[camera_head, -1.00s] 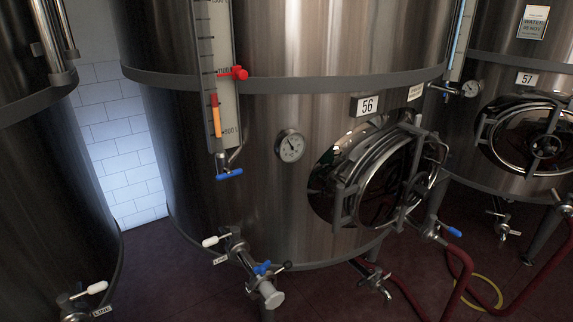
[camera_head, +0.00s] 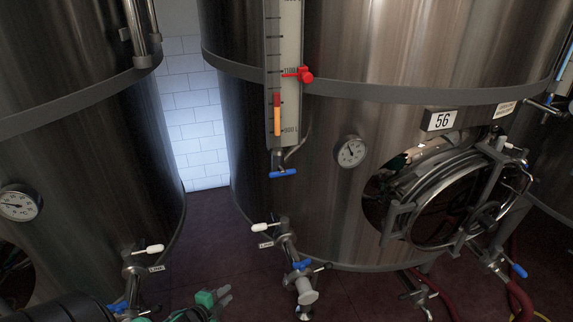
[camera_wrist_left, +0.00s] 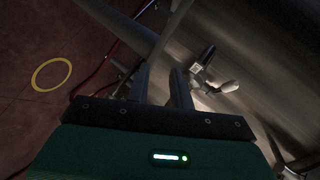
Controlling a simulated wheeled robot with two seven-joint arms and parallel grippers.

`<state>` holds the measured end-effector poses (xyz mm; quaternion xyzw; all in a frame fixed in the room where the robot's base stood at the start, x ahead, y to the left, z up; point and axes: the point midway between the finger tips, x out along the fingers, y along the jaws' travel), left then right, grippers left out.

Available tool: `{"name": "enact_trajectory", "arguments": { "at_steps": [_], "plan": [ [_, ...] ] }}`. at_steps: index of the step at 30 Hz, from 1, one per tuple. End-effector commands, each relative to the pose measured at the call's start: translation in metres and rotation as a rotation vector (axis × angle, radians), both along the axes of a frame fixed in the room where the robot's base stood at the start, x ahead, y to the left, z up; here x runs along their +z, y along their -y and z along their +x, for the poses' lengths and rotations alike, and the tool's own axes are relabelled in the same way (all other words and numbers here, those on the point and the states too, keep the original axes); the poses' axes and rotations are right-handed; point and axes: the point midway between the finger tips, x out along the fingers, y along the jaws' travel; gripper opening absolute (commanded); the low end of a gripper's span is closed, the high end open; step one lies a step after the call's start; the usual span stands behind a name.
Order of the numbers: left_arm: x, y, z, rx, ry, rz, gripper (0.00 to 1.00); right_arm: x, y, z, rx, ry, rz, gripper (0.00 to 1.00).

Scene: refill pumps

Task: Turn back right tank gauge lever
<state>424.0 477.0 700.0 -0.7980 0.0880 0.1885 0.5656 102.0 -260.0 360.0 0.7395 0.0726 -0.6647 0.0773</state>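Tank 56 (camera_head: 330,130) stands right of centre in the head view. Its level gauge (camera_head: 284,60) has a red pointer (camera_head: 300,74) and an orange column. The blue gauge lever (camera_head: 283,173) sits at the gauge's foot and lies roughly level. My left gripper (camera_head: 222,294), green, is at the bottom of the head view, well below and left of that lever and touching nothing visible. In the left wrist view its two dark fingers (camera_wrist_left: 160,84) are apart with nothing between them. My right gripper is not in view.
A white-handled valve (camera_head: 264,226) and a blue-handled one (camera_head: 302,265) stick out low on tank 56. The left tank (camera_head: 80,170) has a dial (camera_head: 18,203) and a white-handled valve (camera_head: 148,249). A round hatch (camera_head: 455,200) and red hoses are at right. A yellow ring (camera_wrist_left: 52,74) lies on the floor.

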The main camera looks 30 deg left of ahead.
Motion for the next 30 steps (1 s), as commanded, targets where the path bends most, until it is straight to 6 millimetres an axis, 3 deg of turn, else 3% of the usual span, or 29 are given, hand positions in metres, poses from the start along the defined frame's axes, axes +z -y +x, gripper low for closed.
{"name": "enact_trajectory", "arguments": {
  "at_steps": [1, 6, 9, 12, 15, 17, 23, 30],
  "plan": [
    [0.062, -0.005, 0.017, -0.071, 0.091, 0.096, 0.22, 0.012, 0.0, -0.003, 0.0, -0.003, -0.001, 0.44],
    [0.235, 0.011, 0.05, -0.294, 0.389, 0.434, 0.22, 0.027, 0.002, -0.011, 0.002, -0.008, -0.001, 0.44],
    [0.312, 0.032, 0.052, -0.391, 0.535, 0.597, 0.22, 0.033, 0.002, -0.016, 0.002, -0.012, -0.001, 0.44],
    [0.362, 0.051, 0.048, -0.455, 0.639, 0.713, 0.22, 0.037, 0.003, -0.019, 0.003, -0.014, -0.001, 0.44],
    [0.388, 0.063, 0.045, -0.489, 0.699, 0.776, 0.22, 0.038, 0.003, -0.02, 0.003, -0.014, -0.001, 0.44],
    [0.395, 0.066, 0.044, -0.498, 0.715, 0.795, 0.22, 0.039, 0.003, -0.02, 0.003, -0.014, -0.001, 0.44],
    [0.401, 0.072, 0.056, -0.499, 0.723, 0.799, 0.22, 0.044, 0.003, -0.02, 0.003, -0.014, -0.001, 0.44],
    [0.409, 0.082, 0.085, -0.498, 0.722, 0.796, 0.22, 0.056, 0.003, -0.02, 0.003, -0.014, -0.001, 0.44]
  ]
}}
